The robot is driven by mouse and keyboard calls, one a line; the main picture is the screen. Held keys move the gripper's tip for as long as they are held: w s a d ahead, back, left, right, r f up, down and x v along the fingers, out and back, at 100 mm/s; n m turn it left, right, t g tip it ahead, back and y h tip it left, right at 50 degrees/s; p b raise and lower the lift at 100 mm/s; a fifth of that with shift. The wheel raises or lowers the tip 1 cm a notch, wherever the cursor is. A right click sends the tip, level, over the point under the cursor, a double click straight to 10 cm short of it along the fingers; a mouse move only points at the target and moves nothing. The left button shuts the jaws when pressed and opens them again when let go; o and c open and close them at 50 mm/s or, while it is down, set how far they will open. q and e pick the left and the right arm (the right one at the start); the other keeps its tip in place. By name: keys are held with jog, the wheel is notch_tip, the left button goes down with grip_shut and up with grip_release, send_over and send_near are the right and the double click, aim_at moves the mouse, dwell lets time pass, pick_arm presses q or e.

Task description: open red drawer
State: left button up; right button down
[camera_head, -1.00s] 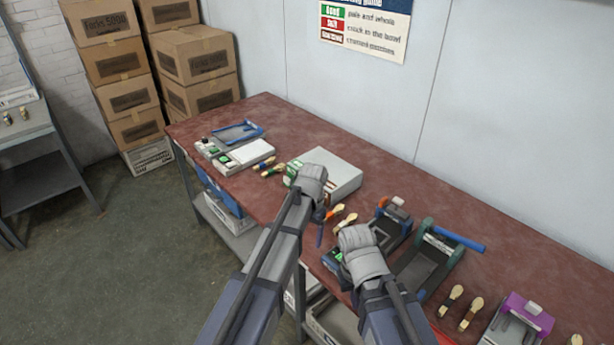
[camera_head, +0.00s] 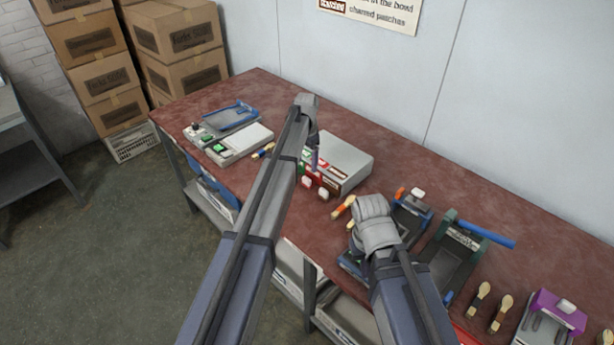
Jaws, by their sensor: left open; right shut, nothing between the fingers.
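A light grey box (camera_head: 345,157) stands near the middle of the table, its coloured drawer fronts facing the front edge. A red drawer front (camera_head: 318,178) shows there, partly hidden by my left arm. A green front shows to its left and a dark brown one to its right. Small pale knobs stick out in front. My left gripper (camera_head: 314,160) is open and points down close in front of the box, by the green and red fronts; contact cannot be told. My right gripper (camera_head: 353,230) is shut and empty, mostly hidden behind its wrist, right of the box near the dark press.
A dark press with a blue handle (camera_head: 485,234) and a purple device (camera_head: 556,310) stand on the right. Grey devices and a blue tray (camera_head: 231,116) stand on the left.

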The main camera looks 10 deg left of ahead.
aim_at(307, 178)
pick_arm(q)
notch_tip(307, 178, down, 7)
jog(key=b, duration=0.7)
jog(key=shift+f, duration=0.2)
pick_arm(e)
notch_tip(307, 178, down, 8)
jog(key=shift+r, duration=0.25)
pick_arm(q)
grip_shut()
dwell(0.4)
